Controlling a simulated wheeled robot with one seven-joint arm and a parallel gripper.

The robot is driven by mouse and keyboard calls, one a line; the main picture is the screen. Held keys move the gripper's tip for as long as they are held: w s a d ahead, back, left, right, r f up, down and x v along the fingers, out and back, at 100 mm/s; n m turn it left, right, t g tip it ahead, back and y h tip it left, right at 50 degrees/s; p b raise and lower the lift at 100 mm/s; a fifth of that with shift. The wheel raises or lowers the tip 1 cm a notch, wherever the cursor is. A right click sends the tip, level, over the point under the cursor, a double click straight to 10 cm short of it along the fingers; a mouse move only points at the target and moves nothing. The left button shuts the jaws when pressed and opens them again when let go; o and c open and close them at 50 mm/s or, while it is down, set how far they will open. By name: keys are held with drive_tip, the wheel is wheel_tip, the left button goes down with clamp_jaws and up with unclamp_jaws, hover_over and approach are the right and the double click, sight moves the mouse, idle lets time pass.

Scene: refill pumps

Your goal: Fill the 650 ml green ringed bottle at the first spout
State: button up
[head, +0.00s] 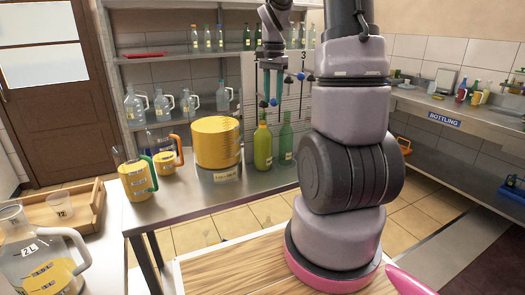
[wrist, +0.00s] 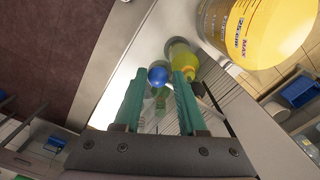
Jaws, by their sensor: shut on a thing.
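My gripper (head: 272,98) is at the pump board, its teal fingers pointing down with a blue ball knob (head: 273,102) at their tips. In the wrist view the same knob (wrist: 157,77) sits between the fingertips. A green bottle (head: 262,147) holding yellow liquid stands upright on the steel counter below the gripper; it also shows in the wrist view (wrist: 182,58). A second, bluish-green bottle (head: 285,144) stands right of it. I cannot make out rings or volume marks on either. The spout openings are too small to see clearly.
A large yellow-filled container (head: 217,143) stands left of the bottles. Jugs (head: 136,178) of yellow liquid stand farther left. A shelf (head: 170,57) with bottles is behind. My arm hides the counter's right part.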

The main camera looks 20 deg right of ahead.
drive_tip(key=r, duration=0.4)
drive_tip(key=d+r, duration=0.1)
drive_tip(key=r, duration=0.2)
drive_tip(key=o, duration=0.7)
drive_tip(key=shift+r, duration=0.3)
drive_tip(key=o, duration=0.4)
drive_tip(key=shift+f, duration=0.1)
drive_tip(key=shift+a, duration=0.1)
wheel_tip(320, 180, up, 18)
drive_tip(key=shift+f, duration=0.15)
drive_tip(key=shift+a, duration=0.15)
